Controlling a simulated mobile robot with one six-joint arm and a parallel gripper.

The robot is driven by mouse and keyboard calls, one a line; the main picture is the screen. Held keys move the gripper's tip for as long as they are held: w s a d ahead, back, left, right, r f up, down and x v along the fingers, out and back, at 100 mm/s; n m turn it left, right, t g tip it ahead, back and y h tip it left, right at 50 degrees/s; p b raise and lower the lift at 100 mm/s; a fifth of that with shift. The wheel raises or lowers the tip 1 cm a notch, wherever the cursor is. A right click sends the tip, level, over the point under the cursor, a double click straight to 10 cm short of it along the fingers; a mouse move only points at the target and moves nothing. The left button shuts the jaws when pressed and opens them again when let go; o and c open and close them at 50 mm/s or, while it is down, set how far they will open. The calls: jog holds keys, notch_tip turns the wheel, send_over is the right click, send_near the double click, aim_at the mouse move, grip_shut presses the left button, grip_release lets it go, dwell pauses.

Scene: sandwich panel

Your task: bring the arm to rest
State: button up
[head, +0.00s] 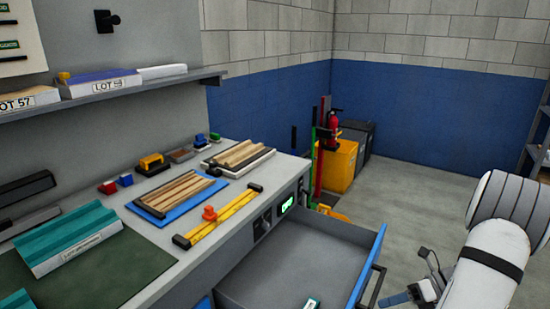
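My white arm comes in at the right edge of the head view and bends down over the floor, to the right of the workbench. Part of my gripper (424,287) shows at its lower end, dark and grey, beyond the open drawer's front. The fingertips are too small and partly cut off, so I cannot tell whether they are open or shut. A small dark blue piece (396,299) shows beside the gripper; I cannot tell whether it is held. The drawer (345,235) with a blue front stands pulled out from the bench.
The bench holds a teal profile (70,238), wooden strips on a blue panel (178,193), strips on a white panel (238,157) and a yellow frame (222,215). A small white-and-green item (311,303) lies in the drawer.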

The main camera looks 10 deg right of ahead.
jog(key=s+a+r+n+h+p, duration=0.3)
jog(key=a+r+n+h, duration=0.3)
jog(key=a+r+n, duration=0.6)
jog(key=s+a+r+n+h+p, duration=0.4)
jog(key=a+r+n, duration=0.8)
jog(key=n, duration=0.8)
jog(key=h+p, duration=0.1)
jog(key=h, duration=0.1)
jog(key=shift+a+r+g+h+p, duration=0.15)
jog(key=shift+r+g+h+p, duration=0.15)
